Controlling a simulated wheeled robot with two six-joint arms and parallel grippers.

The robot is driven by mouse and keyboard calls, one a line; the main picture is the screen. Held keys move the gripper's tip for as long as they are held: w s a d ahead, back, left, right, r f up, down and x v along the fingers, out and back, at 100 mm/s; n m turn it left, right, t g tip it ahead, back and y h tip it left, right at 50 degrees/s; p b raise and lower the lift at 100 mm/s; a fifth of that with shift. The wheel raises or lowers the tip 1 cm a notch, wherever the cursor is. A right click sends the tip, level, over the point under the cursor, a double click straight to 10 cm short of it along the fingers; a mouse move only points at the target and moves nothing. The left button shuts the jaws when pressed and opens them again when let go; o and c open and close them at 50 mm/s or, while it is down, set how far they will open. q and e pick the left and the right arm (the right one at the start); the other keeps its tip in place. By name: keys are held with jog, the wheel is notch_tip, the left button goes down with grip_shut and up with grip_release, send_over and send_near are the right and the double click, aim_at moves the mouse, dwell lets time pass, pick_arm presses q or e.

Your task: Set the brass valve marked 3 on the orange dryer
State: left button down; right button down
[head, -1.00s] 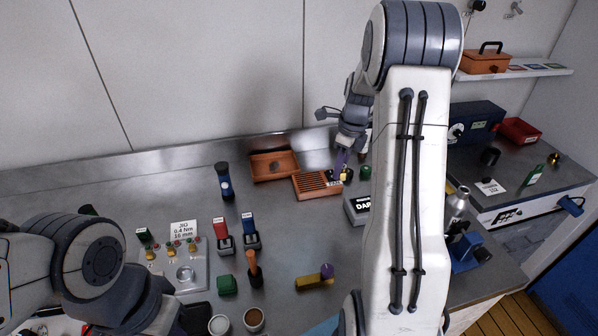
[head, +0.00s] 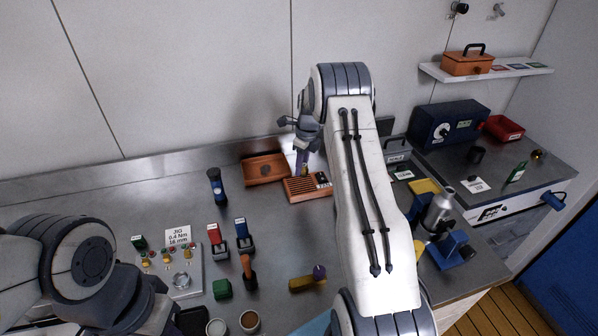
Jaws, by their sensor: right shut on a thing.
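The orange slatted box (head: 297,193), which looks like the dryer, lies near the back of the bench. Its top has dark slots and a small black-and-white label at its right end. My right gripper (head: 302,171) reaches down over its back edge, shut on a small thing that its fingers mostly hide. I cannot tell whether that thing is brass or marked 3. Small yellow fittings (head: 167,255) stand on the grey jig panel at left; their markings are too small to read. My left arm enters at lower left, its gripper out of sight.
An open orange tray (head: 263,171) stands left of the slatted box. Blue (head: 244,240) and red (head: 217,245) tools, a green block (head: 222,289) and a yellow bar (head: 304,283) stand in front. A silver bottle (head: 437,212) is right of my right arm. The middle bench is fairly clear.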

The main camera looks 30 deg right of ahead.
aim_at(299, 184)
jog(key=shift+w+a+f, duration=0.2)
jog(key=shift+w, duration=0.1)
jog(key=shift+f, duration=0.25)
notch_tip(299, 184, down, 3)
jog(key=shift+f+p, duration=0.15)
jog(key=shift+p, duration=0.85)
jog(key=shift+f, duration=0.2)
jog(key=shift+f, duration=0.2)
jog(key=c, duration=0.6)
grip_release()
jog(key=shift+r, duration=0.1)
jog(key=shift+r, duration=0.1)
